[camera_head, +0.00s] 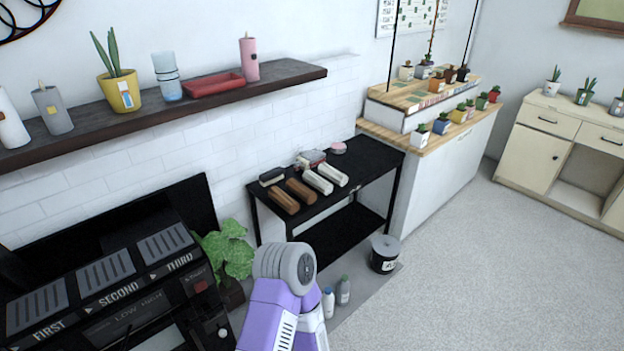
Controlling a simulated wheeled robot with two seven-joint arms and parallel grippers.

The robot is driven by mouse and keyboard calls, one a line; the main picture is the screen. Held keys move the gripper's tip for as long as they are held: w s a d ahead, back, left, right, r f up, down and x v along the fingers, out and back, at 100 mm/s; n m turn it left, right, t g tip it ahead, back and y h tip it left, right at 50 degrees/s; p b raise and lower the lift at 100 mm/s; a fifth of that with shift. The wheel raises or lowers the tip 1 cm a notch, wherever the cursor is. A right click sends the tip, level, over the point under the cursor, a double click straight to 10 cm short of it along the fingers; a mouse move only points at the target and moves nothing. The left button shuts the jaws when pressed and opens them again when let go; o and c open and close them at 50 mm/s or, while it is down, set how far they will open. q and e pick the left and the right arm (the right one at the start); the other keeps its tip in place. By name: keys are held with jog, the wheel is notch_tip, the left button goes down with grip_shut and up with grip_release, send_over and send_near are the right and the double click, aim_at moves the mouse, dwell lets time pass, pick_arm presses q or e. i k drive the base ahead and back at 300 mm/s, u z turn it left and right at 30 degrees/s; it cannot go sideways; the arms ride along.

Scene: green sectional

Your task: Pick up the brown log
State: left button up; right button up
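Two brown logs lie side by side on the black table (368,158) near its left end, the left log (282,201) and the right log (301,191). Two pale logs lie to their right, one (317,182) beside the brown pair and another (333,175) farther right. A purple link of my arm with a grey rounded joint comes up from the bottom middle, in front of the table. I cannot tell which arm it is. No gripper fingers show, and nothing visible touches the logs.
A dark wooden shelf (295,75) with candles and a potted plant juts out above left. A black stove (105,285) stands at the lower left, a leafy plant (230,250) beside it. A black bucket (384,254) and bottles (343,290) sit on the floor. The right floor is clear.

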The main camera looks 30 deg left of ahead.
aim_at(286, 202)
jog(key=i, duration=2.65)
jog(key=u, duration=2.8)
